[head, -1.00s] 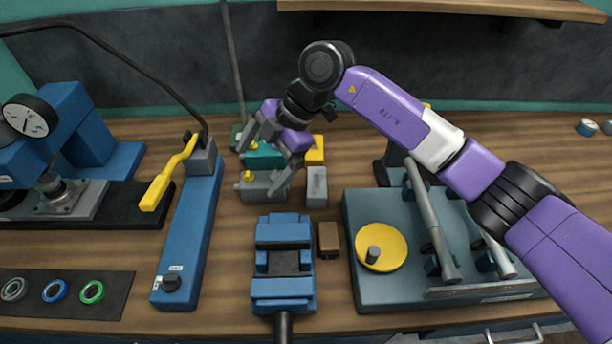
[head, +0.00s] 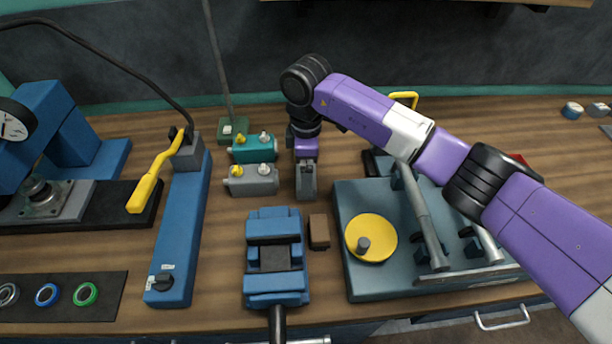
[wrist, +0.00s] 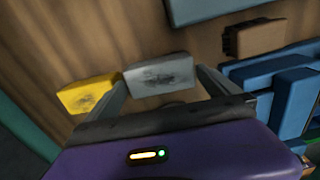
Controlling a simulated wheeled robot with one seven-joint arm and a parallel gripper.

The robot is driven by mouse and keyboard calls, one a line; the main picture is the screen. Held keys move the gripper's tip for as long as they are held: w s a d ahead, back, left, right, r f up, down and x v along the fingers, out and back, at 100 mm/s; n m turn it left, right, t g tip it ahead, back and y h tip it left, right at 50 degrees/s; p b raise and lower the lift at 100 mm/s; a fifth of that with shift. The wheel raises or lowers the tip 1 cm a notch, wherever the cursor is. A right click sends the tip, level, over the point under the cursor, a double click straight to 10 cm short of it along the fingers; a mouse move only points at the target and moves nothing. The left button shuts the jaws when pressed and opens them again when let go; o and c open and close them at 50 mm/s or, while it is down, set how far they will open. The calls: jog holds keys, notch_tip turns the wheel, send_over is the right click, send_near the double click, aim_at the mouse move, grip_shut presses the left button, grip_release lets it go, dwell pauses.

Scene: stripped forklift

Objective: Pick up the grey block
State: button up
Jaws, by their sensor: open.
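The grey block (wrist: 160,75) lies on the wooden bench beside a yellow block (wrist: 88,95), as the wrist view shows. My gripper (wrist: 165,88) is open, with one finger at each side of the grey block. I cannot tell whether the fingers touch it. In the head view my gripper (head: 306,180) points down over the grey block's place and hides most of it. The yellow block is hidden behind my gripper there.
A grey box with a yellow knob (head: 252,181) and a teal box (head: 252,149) stand just left of my gripper. A blue vise (head: 274,258) and a brown block (head: 319,232) are in front. A blue-grey fixture with a yellow disc (head: 371,238) is at right.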

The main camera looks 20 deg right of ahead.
jog(key=shift+f, duration=1.35)
jog(key=c, duration=1.7)
jog(key=shift+r, duration=0.1)
